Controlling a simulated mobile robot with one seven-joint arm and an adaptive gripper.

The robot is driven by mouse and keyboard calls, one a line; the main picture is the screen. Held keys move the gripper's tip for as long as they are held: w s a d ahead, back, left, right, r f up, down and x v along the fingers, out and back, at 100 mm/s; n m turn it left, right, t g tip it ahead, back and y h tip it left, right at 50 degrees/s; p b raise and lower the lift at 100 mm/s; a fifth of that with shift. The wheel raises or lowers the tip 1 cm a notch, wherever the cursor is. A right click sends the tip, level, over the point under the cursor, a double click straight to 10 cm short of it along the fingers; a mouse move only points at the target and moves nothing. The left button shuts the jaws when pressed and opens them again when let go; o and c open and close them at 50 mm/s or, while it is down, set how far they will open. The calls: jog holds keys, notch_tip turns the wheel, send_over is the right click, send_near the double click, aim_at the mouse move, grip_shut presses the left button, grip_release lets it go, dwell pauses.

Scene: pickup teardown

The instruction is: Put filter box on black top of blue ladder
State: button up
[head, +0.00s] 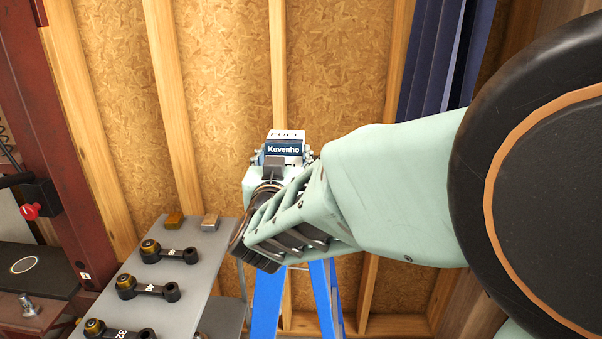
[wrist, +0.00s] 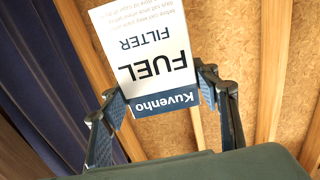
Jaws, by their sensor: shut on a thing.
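The filter box (head: 284,148) is white with a dark blue "Kuvenho" band. In the wrist view the white face of the filter box (wrist: 150,45) reads "FUEL FILTER" upside down. My gripper (wrist: 160,88) is shut on it, with one finger on each side. In the head view my gripper (head: 285,158) holds the box up at the far end of my arm. The blue ladder (head: 269,298) stands below, with two blue rails showing. Its black top is hidden or not clearly distinguishable behind my arm, so I cannot tell the gap between box and top.
A grey bench (head: 190,250) with several black link-shaped tools (head: 148,291) lies left of the ladder. A dark red frame (head: 65,150) stands at far left. A wood-panelled wall (head: 225,90) is behind, with a blue curtain-like sheet (head: 440,60) at upper right.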

jog(key=shift+w+d+f, duration=0.15)
jog(key=shift+d+f, duration=0.1)
jog(key=shift+d, duration=0.05)
jog(key=shift+w+d+f+b, duration=0.1)
jog(key=shift+d+f+b, duration=0.2)
jog(key=shift+f+b, duration=0.3)
jog(key=shift+d+f+b, duration=0.1)
jog(key=shift+f+b, duration=1.1)
jog(key=shift+f, duration=0.2)
jog(key=shift+f, duration=0.2)
jog(key=o, duration=1.6)
jog(key=shift+c, duration=0.2)
